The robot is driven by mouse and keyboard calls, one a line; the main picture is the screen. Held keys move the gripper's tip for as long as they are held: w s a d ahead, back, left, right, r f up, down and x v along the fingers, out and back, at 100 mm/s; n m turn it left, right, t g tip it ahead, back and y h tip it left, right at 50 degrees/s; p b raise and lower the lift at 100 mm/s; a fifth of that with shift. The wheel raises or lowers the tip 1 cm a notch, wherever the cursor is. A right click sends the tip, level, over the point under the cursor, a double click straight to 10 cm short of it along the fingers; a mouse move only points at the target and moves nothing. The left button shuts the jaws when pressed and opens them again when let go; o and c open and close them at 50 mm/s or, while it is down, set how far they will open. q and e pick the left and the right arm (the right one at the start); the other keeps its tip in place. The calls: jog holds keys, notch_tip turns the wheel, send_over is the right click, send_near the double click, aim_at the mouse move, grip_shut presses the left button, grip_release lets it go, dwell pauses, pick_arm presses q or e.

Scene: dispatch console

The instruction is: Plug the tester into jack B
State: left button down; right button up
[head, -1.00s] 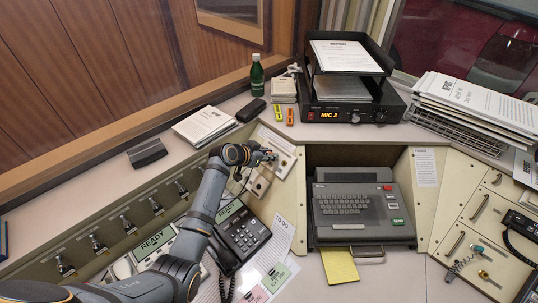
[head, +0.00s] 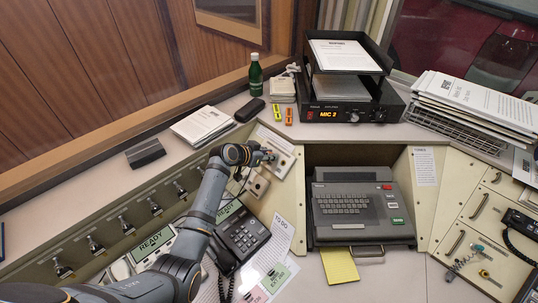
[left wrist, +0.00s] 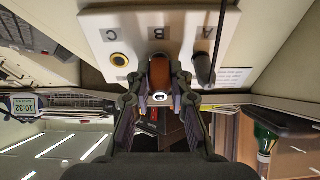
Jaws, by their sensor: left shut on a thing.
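The pale jack panel (left wrist: 105,30) shows in the left wrist view with letters A and C upside down. Jack C (left wrist: 122,61) has a yellow ring and is empty. A black plug with a cable (left wrist: 203,68) sits at A. My left gripper (left wrist: 159,98) is shut on the tester (left wrist: 159,75), a reddish-brown body with a bright round end. The tester is in line with the middle position between C and A. Jack B is hidden behind it, and I cannot tell whether the tip is inside. In the head view my left gripper (head: 268,157) is at the panel (head: 277,146).
A second small plate (head: 258,185) and a black telephone (head: 240,236) lie just below the gripper. A row of toggle switches (head: 126,224) runs to the left. A radio (head: 340,112) with a paper tray stands behind. A keyboard unit (head: 350,205) is to the right.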

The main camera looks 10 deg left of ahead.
pick_arm(q)
jog(key=shift+w+d+f, duration=0.1)
jog(key=shift+f, duration=0.05)
dwell(0.3)
jog(key=c, duration=1.1)
grip_release()
jog(key=shift+c, duration=0.2)
jog(key=shift+o, duration=0.2)
jog(key=o, duration=0.4)
jog(key=shift+d, duration=0.1)
